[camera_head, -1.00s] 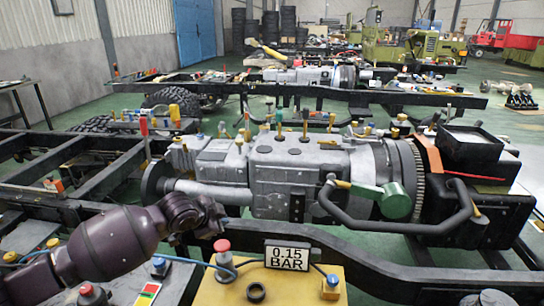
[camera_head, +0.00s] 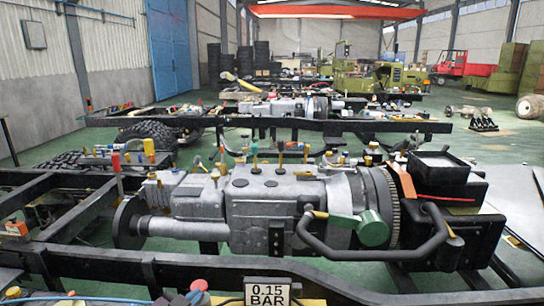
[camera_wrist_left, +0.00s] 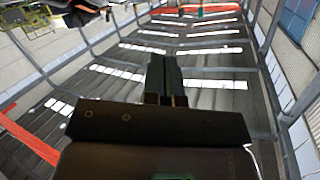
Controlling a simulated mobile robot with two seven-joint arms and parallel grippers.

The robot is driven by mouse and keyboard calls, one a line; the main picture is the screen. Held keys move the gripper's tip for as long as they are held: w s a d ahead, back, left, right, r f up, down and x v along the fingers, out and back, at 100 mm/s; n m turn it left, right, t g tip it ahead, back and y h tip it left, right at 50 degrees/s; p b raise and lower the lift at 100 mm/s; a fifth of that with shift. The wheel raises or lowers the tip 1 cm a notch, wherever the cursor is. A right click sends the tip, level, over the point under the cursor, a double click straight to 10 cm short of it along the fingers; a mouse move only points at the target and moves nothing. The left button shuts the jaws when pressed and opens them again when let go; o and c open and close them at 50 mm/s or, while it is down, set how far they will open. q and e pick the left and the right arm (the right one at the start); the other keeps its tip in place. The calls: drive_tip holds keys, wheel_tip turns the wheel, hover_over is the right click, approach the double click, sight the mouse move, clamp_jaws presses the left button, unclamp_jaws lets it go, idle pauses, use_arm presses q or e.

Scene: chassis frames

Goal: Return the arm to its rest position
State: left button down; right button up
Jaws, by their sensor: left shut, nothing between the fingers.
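My left gripper (camera_wrist_left: 165,70) shows in the left wrist view, its dark fingers together with nothing between them. Behind it are the hall's roof beams and skylights, so the wrist camera looks up toward the ceiling. No part of my left arm shows in the head view. My right gripper is in neither view.
A grey engine and gearbox (camera_head: 255,205) sits on a black chassis frame (camera_head: 110,262) in front of me. More chassis frames (camera_head: 270,124) stand behind, with green floor between.

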use_arm(q)
drive_tip(key=s+a+f+n+y, duration=0.1)
drive_tip(key=s+a+f, duration=0.1)
drive_tip(key=s, duration=0.3)
drive_tip(key=s+a+f+n+y, duration=0.2)
drive_tip(key=s+a+f, duration=0.1)
drive_tip(key=s+f, duration=0.2)
drive_tip(key=s+a+f+n+g+y, duration=0.1)
drive_tip(key=s+a+f+n, duration=0.1)
drive_tip(key=s+f, duration=0.2)
drive_tip(key=shift+s+a+f+y, duration=0.2)
drive_tip(key=shift+s+a+y, duration=0.15)
drive_tip(key=shift+s, duration=0.45)
drive_tip(key=s+a+f+n+g, duration=0.1)
drive_tip(key=s+f, duration=0.2)
drive_tip(key=s, duration=0.2)
drive_tip(key=s+a+f+n+g+y, duration=0.1)
drive_tip(key=s+f, duration=0.2)
drive_tip(key=s, duration=0.3)
drive_tip(key=shift+a+f+g, duration=0.2)
drive_tip(key=shift+g, duration=0.1)
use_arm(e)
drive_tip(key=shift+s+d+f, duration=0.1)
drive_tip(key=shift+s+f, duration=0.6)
